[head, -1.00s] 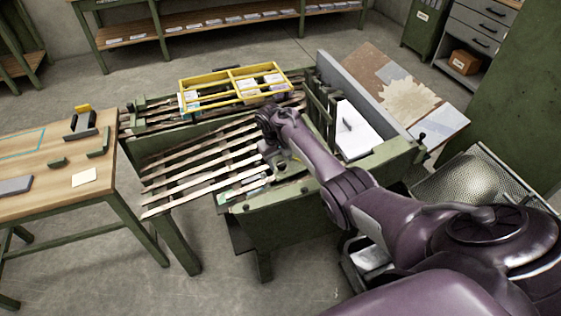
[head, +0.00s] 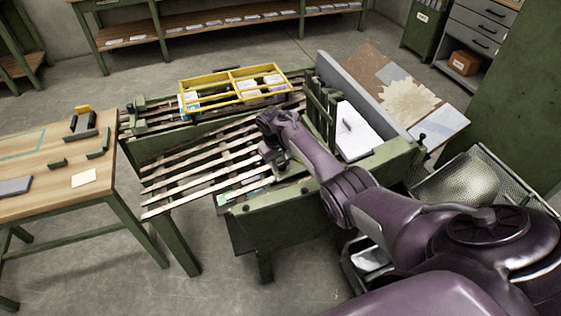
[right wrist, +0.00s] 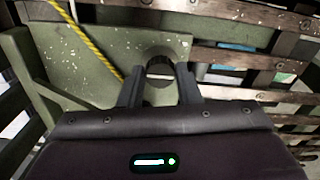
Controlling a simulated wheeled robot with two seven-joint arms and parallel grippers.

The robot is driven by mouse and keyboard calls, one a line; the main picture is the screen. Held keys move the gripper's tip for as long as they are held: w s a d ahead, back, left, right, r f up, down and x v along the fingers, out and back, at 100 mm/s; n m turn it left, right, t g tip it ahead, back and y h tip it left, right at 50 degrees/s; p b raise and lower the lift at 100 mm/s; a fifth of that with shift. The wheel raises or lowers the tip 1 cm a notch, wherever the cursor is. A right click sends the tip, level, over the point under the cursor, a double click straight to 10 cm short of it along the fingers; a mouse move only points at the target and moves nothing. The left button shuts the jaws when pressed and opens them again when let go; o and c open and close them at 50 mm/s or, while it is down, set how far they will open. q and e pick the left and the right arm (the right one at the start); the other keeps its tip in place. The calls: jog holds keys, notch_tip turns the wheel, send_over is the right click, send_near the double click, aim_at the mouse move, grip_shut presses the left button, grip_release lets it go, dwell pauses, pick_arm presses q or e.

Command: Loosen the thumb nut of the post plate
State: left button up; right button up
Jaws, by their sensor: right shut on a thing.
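The thumb nut (right wrist: 159,66) is a dark round knob at the plate's lower edge. My right gripper (right wrist: 159,86) has its two dark fingers on either side of the nut and is shut on it. In the head view my right arm reaches over the green slatted machine, and the wrist hides the fingertips and the nut there. My left gripper is not in view.
Wooden slats (head: 205,165) run left of my wrist. A yellow divided frame (head: 232,84) sits behind it. A white paper pad (head: 357,135) lies to the right, beside a grey rail. A wooden table (head: 40,165) stands at the left with open floor below it.

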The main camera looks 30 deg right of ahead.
jog(key=n, duration=0.8)
jog(key=shift+d, duration=0.15)
jog(key=n+b, duration=0.1)
jog(key=n, duration=0.4)
jog(key=shift+w, duration=0.1)
jog(key=shift+n+b, duration=1.05)
jog(key=shift+n, duration=1.25)
jog(key=shift+r, duration=0.1)
jog(key=o, duration=1)
jog(key=shift+c, duration=0.2)
